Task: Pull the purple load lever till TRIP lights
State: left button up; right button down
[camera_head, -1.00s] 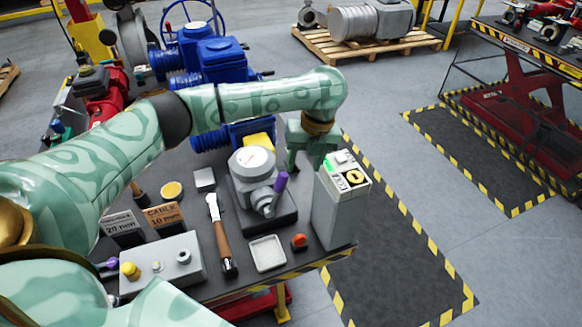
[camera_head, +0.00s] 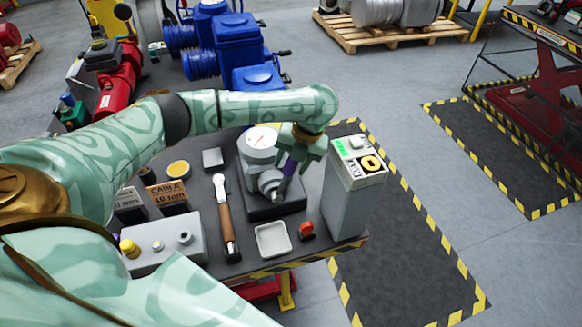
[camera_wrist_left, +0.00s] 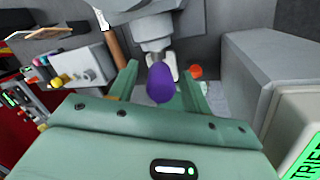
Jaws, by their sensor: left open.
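The purple load lever (camera_head: 289,167) rises from the grey gauge unit (camera_head: 259,148) on the dark bench. My left gripper (camera_head: 295,163) is over it, pointing down, with its jaws open. In the left wrist view, the purple lever's rounded end (camera_wrist_left: 161,83) lies between the two green fingers (camera_wrist_left: 160,72); I cannot tell whether either touches it. The grey indicator box (camera_head: 354,190) stands just right of the gripper. Its green lit sign (camera_head: 340,147) is too small to read here; in the left wrist view, a green sign (camera_wrist_left: 307,158) is partly cut off, with letters like "TRI". My right gripper is not in view.
A brown-handled tool (camera_head: 226,220), a white tray (camera_head: 272,239) and a red knob (camera_head: 306,230) lie near the bench front. A grey box with knobs (camera_head: 160,243) is at left. The indicator box closely bounds the right side.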

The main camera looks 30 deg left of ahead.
pick_arm(q)
jog(key=shift+a+f, duration=0.1)
jog(key=shift+f, duration=0.35)
grip_shut()
jog(key=shift+s+a+r+t+h+p, duration=0.5)
jog(key=shift+s+a+h+p, duration=0.15)
jog(key=shift+p, duration=0.5)
jog(key=shift+s+a+t+h+p, duration=0.45)
jog(key=shift+s+a+t+p, duration=0.15)
jog(key=shift+s+p, duration=0.15)
jog(key=shift+s+a+f+n+t+h, duration=0.15)
jog(key=shift+s+a+f+t+h, duration=0.05)
jog(key=shift+s+a+t+h, duration=0.6)
jog(key=shift+s+a+f+n+t+h, duration=0.2)
jog(key=shift+s+a+t+h, duration=0.35)
jog(key=shift+s+t, duration=0.3)
grip_release()
